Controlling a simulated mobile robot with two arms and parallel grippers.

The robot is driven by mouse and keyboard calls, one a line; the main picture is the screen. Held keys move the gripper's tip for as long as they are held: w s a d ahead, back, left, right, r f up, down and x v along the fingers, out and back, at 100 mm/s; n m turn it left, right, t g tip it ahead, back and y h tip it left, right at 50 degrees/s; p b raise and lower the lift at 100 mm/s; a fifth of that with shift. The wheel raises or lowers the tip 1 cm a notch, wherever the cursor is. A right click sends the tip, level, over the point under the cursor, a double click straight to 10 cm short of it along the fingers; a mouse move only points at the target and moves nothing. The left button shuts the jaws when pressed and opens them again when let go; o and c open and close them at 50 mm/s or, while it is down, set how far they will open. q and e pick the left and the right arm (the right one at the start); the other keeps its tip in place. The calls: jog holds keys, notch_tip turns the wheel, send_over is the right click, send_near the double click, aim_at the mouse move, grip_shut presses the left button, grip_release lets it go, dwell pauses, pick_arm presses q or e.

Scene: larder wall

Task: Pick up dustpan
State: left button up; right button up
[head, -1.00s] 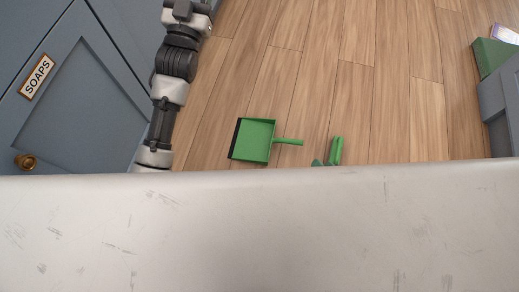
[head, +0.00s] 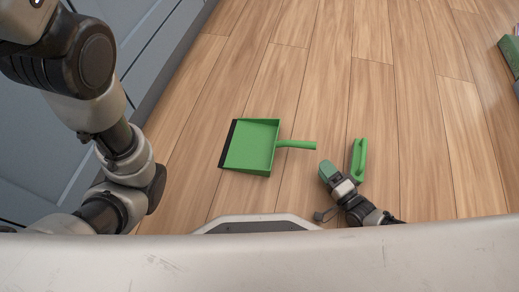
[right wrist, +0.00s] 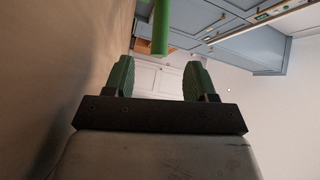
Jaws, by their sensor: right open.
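The green dustpan (head: 249,147) lies on the wooden floor in the middle of the head view. Its dark lip faces left and its short green handle (head: 298,145) points right. My right gripper (head: 326,172), with green fingers, is just below and right of the handle's end, apart from it in the picture. In the right wrist view my right gripper (right wrist: 158,70) is open, with nothing between its fingers. A green bar (right wrist: 161,30), likely the dustpan handle, shows beyond the fingertips. My left arm is at the left of the head view; its gripper is out of view.
A green brush-like piece (head: 359,160) lies on the floor right of my right gripper. Blue-grey cabinets (head: 150,40) line the left side. A green box (head: 511,55) is at the right edge. The floor above the dustpan is clear.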

aim_at(306, 147)
jog(key=b+x, duration=0.1)
jog(key=x, duration=0.2)
jog(key=shift+w+a, duration=0.2)
jog(key=shift+w, duration=0.05)
jog(key=b+x, duration=0.3)
jog(key=x, duration=0.1)
jog(key=shift+w+a+f+b, duration=0.15)
jog(key=shift+w+a+b, duration=0.05)
jog(key=shift+a+b, duration=0.25)
jog(key=shift+w+a, duration=0.15)
jog(key=shift+w, duration=0.15)
jog(key=shift+r, duration=0.2)
jog(key=shift+c, duration=0.2)
grip_shut()
